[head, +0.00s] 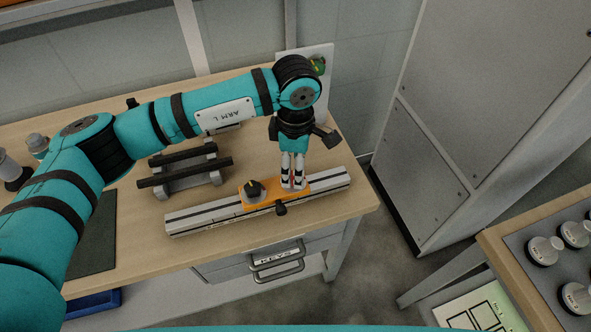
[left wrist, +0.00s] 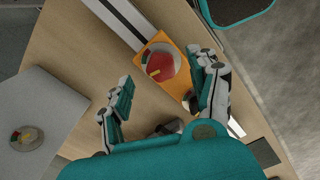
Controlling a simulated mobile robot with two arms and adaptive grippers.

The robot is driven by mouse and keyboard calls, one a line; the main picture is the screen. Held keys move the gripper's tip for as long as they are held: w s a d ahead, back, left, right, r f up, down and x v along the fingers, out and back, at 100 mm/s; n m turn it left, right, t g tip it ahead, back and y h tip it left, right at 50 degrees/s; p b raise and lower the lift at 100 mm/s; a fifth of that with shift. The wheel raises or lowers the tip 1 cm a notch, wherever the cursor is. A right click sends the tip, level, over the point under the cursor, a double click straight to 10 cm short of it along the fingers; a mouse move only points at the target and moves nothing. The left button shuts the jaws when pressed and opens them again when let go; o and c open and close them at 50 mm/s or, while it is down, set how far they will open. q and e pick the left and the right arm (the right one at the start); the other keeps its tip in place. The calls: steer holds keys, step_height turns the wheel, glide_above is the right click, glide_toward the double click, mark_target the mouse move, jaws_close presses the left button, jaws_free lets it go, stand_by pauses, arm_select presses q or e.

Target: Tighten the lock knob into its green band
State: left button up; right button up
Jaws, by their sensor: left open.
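The orange carriage (head: 264,196) sits on the pale rail (head: 205,218) on the bench. In the left wrist view the orange carriage (left wrist: 188,100) bears a round red knob (left wrist: 160,66) with a yellow pointer and a pale rim, which looks like the lock knob. My left gripper (head: 293,184) points down over the carriage's right part. My right gripper is not in view.
A black knob (head: 254,188) stands on the carriage's left end, and another dark knob (head: 281,209) sticks out at its front. A white panel (head: 323,92) with a small coloured dial stands behind. A dark rack (head: 190,166) lies left of the gripper.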

arm_select(q)
step_height(320, 180, up, 9)
stand_by(0.3)
